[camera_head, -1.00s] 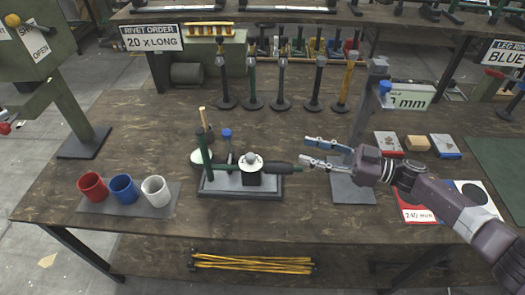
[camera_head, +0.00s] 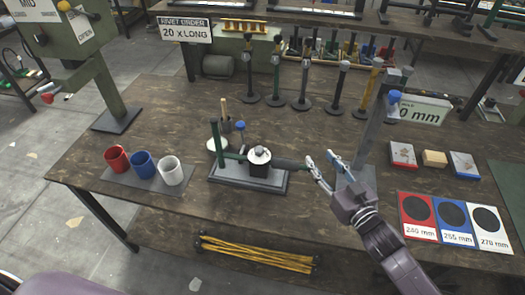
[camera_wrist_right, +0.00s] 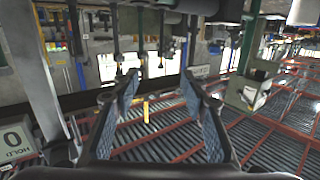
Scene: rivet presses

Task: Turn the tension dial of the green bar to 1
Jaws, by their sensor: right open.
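A fixture on a grey base plate (camera_head: 225,175) stands mid-table in the head view. It has a dark green upright (camera_head: 216,138) and a dark green horizontal bar (camera_head: 236,156). A black block with a round white-topped knob (camera_head: 260,154) sits along the bar; any numbers on it are too small to read. A thick dark grip (camera_head: 289,163) extends to the right. My right gripper (camera_head: 323,160) is open beside the grip's right end; I cannot tell whether it touches. In the right wrist view the fingers (camera_wrist_right: 158,92) are apart with nothing between them. My left gripper is out of view.
Red (camera_head: 117,159), blue (camera_head: 143,164) and white (camera_head: 171,171) cups stand left of the fixture. Several tools on round bases, one a green-poled stand (camera_head: 276,75), line the back. A grey post (camera_head: 378,118) rises close behind my right gripper.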

